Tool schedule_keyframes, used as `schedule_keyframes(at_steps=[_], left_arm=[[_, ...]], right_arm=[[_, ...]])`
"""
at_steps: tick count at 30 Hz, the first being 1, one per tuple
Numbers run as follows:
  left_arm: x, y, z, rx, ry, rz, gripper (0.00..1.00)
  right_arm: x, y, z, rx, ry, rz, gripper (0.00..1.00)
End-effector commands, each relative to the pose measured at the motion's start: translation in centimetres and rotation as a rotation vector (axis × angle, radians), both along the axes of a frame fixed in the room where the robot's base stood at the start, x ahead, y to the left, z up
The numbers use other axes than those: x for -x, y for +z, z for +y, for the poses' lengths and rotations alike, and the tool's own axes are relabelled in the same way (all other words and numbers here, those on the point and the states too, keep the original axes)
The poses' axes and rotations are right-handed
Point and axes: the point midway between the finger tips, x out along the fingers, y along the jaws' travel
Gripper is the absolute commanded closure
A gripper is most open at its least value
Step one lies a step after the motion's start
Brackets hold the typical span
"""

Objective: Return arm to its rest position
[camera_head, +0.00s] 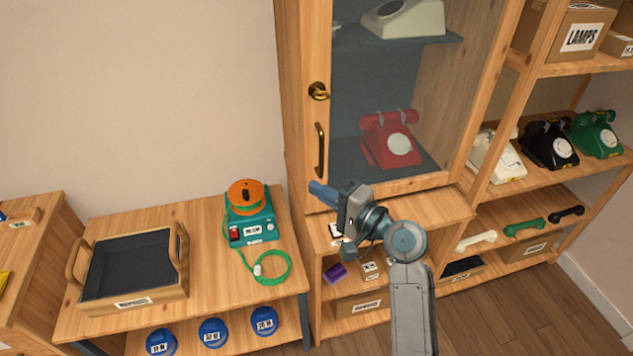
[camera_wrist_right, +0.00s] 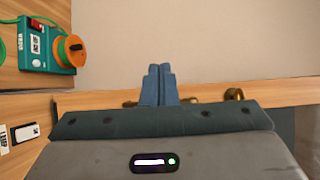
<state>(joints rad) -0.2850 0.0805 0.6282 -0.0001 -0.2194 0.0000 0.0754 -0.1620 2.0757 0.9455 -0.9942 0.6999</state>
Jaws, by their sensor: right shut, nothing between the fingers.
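My right arm (camera_head: 411,305) rises from the bottom of the head view, in front of the wooden cabinet. My right gripper (camera_head: 318,189) points left, in front of the lower part of the cabinet's glass door. Its blue fingers are together and empty, and they also show in the right wrist view (camera_wrist_right: 159,84). In the wrist view the fingers overlap the door edge and hide part of the brass fittings; I cannot tell whether they touch. My left gripper is not in view.
The glass cabinet door (camera_head: 345,120) is closed, with a handle (camera_head: 320,150) and a red phone (camera_head: 390,139) behind it. A table at left holds a teal winder (camera_head: 251,220) and a black-lined tray (camera_head: 128,265). Phones (camera_head: 548,145) and handsets (camera_head: 524,227) fill the right shelves.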

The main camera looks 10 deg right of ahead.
Motion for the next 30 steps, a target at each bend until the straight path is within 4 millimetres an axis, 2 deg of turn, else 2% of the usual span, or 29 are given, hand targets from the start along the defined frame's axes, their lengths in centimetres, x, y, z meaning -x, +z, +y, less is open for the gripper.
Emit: schedule_keyframes(at_steps=[7, 11, 14, 18, 21, 25, 30], left_arm=[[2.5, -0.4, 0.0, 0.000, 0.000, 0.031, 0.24], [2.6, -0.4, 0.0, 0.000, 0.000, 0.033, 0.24], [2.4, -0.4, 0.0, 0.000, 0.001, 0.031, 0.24], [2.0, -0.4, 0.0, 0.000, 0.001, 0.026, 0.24], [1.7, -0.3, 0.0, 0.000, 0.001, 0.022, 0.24], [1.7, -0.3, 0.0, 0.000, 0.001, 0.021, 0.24], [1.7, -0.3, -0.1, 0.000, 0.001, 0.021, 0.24]], right_arm=[[0.9, -0.2, -0.2, 0.010, 0.000, 0.002, 1.00], [2.5, -3.1, -1.1, 0.143, -0.008, 0.016, 1.00], [5.6, -7.8, -3.0, 0.376, -0.006, 0.045, 1.00], [12.0, -14.7, -7.3, 0.788, 0.049, 0.113, 1.00], [16.1, -17.8, -10.2, 1.017, 0.109, 0.159, 1.00], [20.3, -19.9, -13.3, 1.231, 0.185, 0.212, 1.00], [24.8, -21.2, -16.7, 1.439, 0.282, 0.275, 1.00]])
